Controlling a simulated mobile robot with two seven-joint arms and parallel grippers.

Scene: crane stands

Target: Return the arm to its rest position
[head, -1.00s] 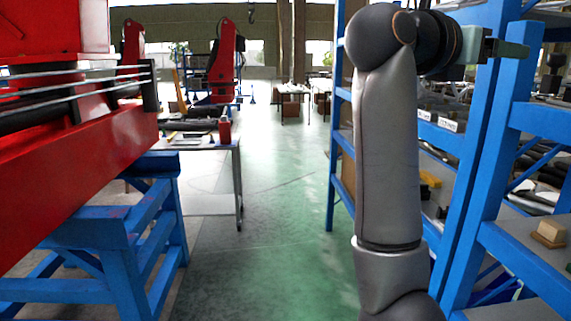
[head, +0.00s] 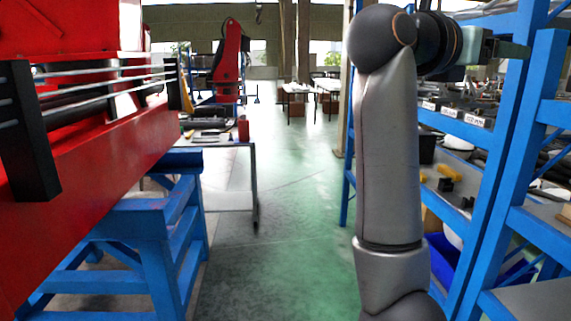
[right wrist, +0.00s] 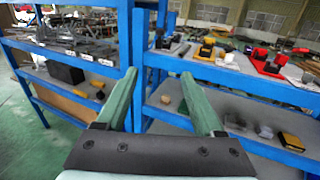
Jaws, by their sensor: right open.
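My right arm (head: 388,150) stands upright in the head view, right of the middle, with its elbow at the top and its forearm reaching right. My right gripper (head: 512,49) is partly seen there, level with the upper part of the blue shelving. In the right wrist view my right gripper (right wrist: 158,75) has its two green fingers wide apart with nothing between them. A blue shelf post (right wrist: 139,60) shows beyond the gap; whether the fingers touch it I cannot tell. My left gripper is in no view.
Blue shelving (head: 495,170) with tools and boxes stands close on the right. A red machine (head: 110,140) on a blue stand (head: 150,235) is on the left, with a table (head: 220,143) behind it. The green floor (head: 295,200) between them is clear.

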